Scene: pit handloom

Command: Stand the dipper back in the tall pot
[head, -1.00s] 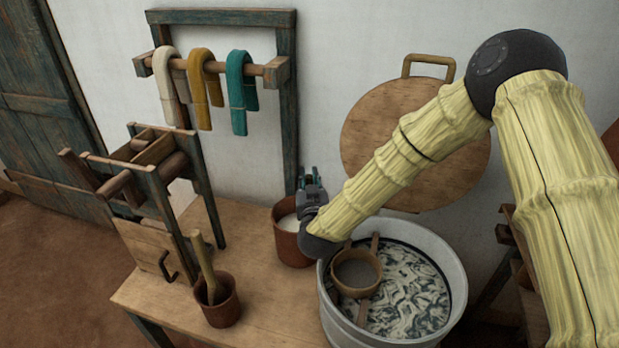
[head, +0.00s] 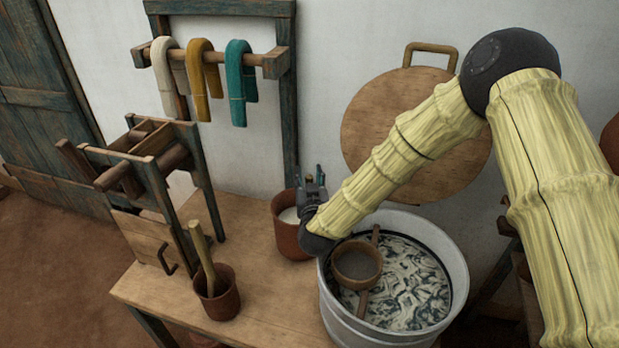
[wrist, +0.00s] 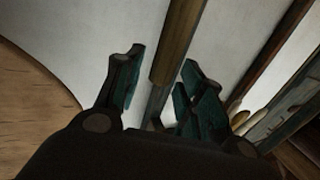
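My gripper (head: 313,178) is above the right rim of a reddish-brown pot (head: 289,238) with pale contents, by the wide metal tub. In the wrist view, my gripper (wrist: 162,72) has its fingers apart. A slim shaft (wrist: 178,40), wooden with a thinner grey part, shows between them, with pale wall visible beside it. It may be the dipper's handle; I see no contact with the fingers, and its bowl is not visible. A smaller reddish-brown pot (head: 222,302) stands at the table's front, with a wooden stick (head: 204,258) leaning in it.
The metal tub (head: 460,280) holds swirled dark-and-pale contents, with a round wooden-rimmed strainer (head: 357,262) across it. A round board (head: 375,125) leans on the wall. A wooden frame (head: 170,180) stands left. The table (head: 255,265) is clear between the pots.

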